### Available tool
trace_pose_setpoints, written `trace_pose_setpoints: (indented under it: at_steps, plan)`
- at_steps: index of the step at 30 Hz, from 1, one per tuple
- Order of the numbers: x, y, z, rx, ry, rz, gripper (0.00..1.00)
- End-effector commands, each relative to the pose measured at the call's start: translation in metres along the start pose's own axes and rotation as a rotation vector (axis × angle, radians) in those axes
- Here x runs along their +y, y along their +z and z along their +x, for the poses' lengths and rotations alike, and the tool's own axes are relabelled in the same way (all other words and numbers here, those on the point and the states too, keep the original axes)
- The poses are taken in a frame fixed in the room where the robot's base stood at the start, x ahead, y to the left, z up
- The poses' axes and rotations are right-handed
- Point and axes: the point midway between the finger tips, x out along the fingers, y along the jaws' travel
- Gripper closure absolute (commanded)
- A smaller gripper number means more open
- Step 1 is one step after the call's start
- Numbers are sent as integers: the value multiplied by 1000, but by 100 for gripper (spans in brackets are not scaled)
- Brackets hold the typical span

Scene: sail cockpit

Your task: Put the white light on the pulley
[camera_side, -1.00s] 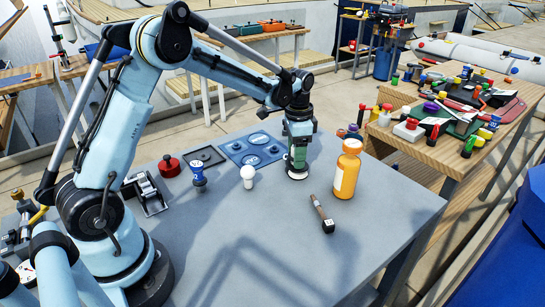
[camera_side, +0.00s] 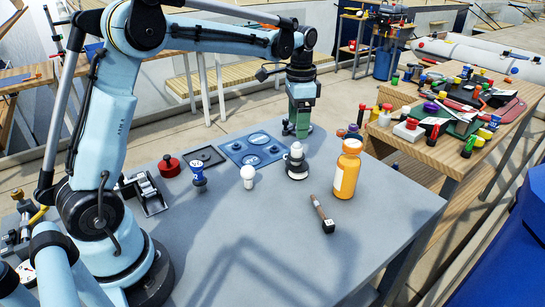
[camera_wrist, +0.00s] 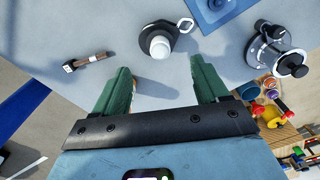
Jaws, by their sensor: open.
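A white rounded light (camera_side: 296,149) sits upright on top of the pulley (camera_side: 297,172), a dark and pale round block standing on the grey table. In the wrist view the white light (camera_wrist: 160,46) shows over the dark pulley (camera_wrist: 150,30), which has a metal loop at one side. My gripper (camera_side: 298,132) is above and behind them in the side view, apart from both. In the wrist view my gripper (camera_wrist: 159,67) is open, with nothing between its green fingers. Another white bulb-shaped piece (camera_side: 248,177) stands on the table to the left of the pulley.
An orange bottle (camera_side: 347,172) stands close right of the pulley. A brown-handled tool (camera_side: 322,214) lies in front. A blue panel (camera_side: 252,149), a blue-topped piece (camera_side: 198,172) and a red round piece (camera_side: 169,166) are to the left. The front of the table is clear.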

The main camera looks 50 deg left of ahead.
Motion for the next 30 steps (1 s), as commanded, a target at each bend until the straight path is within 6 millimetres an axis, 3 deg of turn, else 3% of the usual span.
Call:
trace_pose_setpoints:
  at_steps: [3,13,22,30]
  plan:
    - [0,0,-16,0,0,0,26]
    - [10,5,-36,27,-19,-24,26]
    - [61,39,-56,194,-105,-164,26]
    - [108,78,-48,378,-149,-299,26]
